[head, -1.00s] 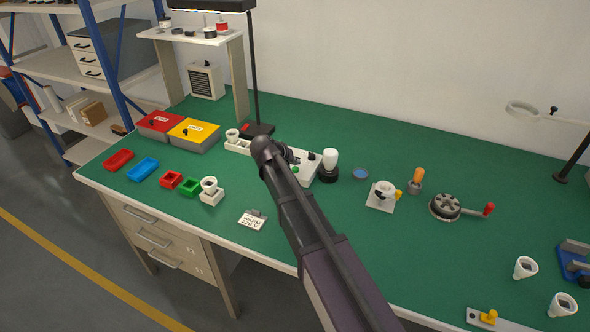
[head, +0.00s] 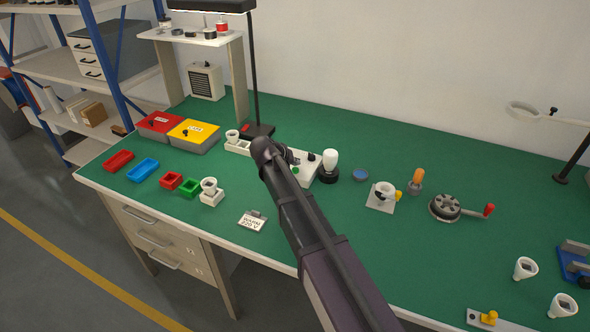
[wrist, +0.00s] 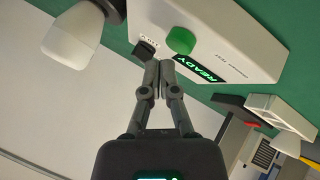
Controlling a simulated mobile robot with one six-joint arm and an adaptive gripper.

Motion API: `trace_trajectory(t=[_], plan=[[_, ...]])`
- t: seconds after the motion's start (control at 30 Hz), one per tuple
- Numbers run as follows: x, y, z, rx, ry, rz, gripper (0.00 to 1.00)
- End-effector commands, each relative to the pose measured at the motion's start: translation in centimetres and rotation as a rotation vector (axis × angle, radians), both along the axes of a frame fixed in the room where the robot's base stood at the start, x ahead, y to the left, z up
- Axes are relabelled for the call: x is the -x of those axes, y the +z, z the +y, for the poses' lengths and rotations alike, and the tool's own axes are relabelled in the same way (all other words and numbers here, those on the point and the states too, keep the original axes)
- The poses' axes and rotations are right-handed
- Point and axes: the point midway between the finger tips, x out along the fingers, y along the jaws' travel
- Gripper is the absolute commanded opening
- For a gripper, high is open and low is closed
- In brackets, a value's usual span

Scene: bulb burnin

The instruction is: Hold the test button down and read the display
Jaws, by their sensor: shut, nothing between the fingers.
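The white test unit (head: 305,172) stands on the green bench, partly behind my arm. A small black part (wrist: 145,48) is on the other side of the button. My gripper (wrist: 159,68) is shut and empty, its tips just short of the button in the picture; I cannot tell whether they touch the panel. A white bulb (head: 330,159) stands in a black socket at the unit's right; it is also in the wrist view (wrist: 72,38).
A lamp post (head: 252,75) rises behind the unit. Red and yellow boxes (head: 193,134) and small coloured trays are to the left. A tag (head: 252,222) lies in front.

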Motion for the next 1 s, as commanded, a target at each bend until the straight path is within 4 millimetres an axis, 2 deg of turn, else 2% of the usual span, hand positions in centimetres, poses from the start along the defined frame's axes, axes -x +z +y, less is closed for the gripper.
trace_trajectory(t=[0.5, 1.0], plan=[[0.05, -0.87, -0.04, 0.0, 0.0, 0.0, 0.0], [0.05, -0.9, -0.06, 0.0, 0.0, 0.0, 0.0]])
